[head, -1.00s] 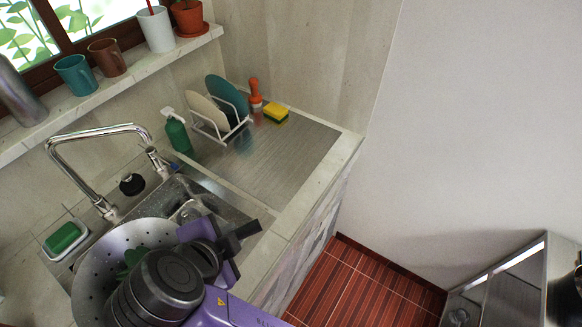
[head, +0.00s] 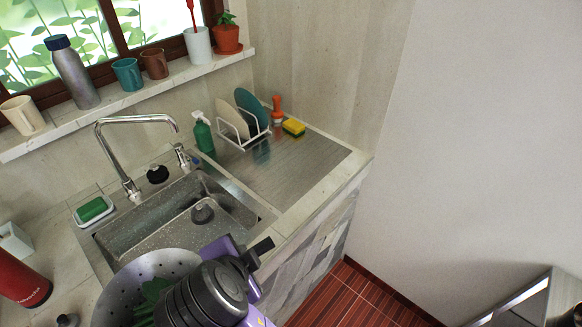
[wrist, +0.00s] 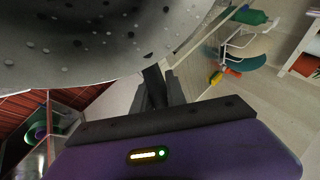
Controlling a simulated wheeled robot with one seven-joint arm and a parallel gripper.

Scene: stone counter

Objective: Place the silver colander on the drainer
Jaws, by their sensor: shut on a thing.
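The silver colander (head: 128,280) is a perforated metal bowl at the bottom of the head view, in front of the sink. Something green shows inside it. My gripper (head: 262,246) is at its right side, partly hidden by my own arm. In the wrist view my gripper (wrist: 155,85) is shut at the rim of the colander (wrist: 90,45), which fills the upper left. The drainer (head: 290,165) is the flat ribbed metal area right of the sink, with its front part bare.
The tall faucet (head: 115,150) rises behind the sink (head: 150,235). A red bottle (head: 22,275) stands at left.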

